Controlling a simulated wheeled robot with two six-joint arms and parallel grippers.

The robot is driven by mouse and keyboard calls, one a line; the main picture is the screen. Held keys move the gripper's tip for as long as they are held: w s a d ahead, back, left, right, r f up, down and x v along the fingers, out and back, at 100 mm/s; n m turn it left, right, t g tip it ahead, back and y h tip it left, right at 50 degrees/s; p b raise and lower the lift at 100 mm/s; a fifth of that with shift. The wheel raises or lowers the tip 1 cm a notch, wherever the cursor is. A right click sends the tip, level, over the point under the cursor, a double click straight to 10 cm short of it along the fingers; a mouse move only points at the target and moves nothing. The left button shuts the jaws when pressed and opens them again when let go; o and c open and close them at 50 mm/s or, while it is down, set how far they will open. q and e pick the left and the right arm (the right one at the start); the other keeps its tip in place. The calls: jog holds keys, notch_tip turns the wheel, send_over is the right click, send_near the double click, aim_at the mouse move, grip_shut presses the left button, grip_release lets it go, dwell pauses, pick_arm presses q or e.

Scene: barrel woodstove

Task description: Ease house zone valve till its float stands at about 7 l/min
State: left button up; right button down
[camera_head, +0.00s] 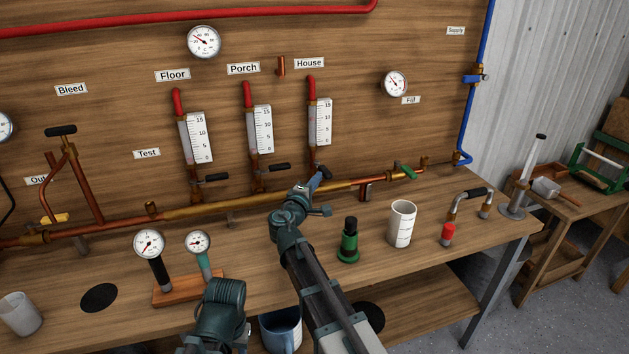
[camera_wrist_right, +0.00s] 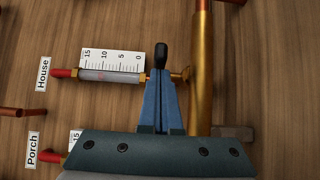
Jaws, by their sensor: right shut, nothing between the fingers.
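The House flow meter (camera_head: 312,125) is a clear tube with a red top and a white scale, under the House label (camera_head: 309,63). It lies sideways in the right wrist view (camera_wrist_right: 110,76), where a faint reddish mark, probably the float, shows near the 10. The black handle of the House zone valve (camera_wrist_right: 161,52) is just beyond the fingertips of my right gripper (camera_wrist_right: 161,74), which appear at or against it; contact is hard to tell. The right gripper (camera_head: 323,173) is shut with nothing between its fingers.
Porch (camera_head: 258,130) and Floor (camera_head: 195,138) meters with black-handled valves stand to the left. A copper manifold pipe (camera_head: 240,200) runs below.

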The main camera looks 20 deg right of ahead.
jog(key=shift+s+d+n+t+y, duration=0.2)
jog(key=shift+d+n+t+y, duration=0.25)
jog(key=shift+d+y, duration=0.2)
jog(key=shift+s+d+n+t+y, duration=0.15)
jog(key=shift+d+n+t+y, duration=0.2)
jog(key=shift+d+n+y, duration=0.25)
jog(key=shift+w+d, duration=0.2)
jog(key=shift+d, duration=1.05)
jog(key=s+a, duration=0.4)
jog(key=shift+s, duration=0.25)
pick_arm(q)
jog(key=shift+s+a, duration=0.1)
jog(key=shift+a, duration=0.75)
pick_arm(e)
send_near(332, 178)
jog(key=s, duration=0.3)
jog(key=shift+s+a, duration=0.15)
